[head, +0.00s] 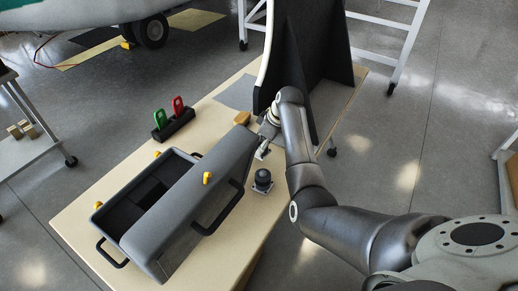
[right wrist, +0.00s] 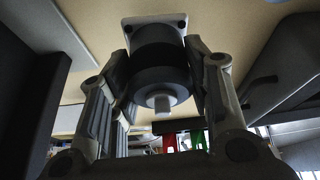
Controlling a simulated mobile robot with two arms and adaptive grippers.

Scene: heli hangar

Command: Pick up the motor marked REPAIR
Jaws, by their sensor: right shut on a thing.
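My right gripper (head: 265,141) is at the far end of the grey case, beside a black upright panel. In the right wrist view, its fingers (right wrist: 163,92) are shut on a dark round motor (right wrist: 160,68) with a pale square base plate and a pale shaft. In the head view the gripper mostly hides this motor. A second dark motor (head: 262,177) stands upright on a pale square base on the table, right of the case. No REPAIR marking is readable on either motor. My left gripper is not in view.
The open grey case (head: 190,205) with dark compartments, handles and yellow latches fills the table's (head: 85,195) near part. A black holder (head: 174,128) carries green and red tags. The black panel (head: 310,75) rises close to my right arm. A small tan block (head: 242,118) lies nearby.

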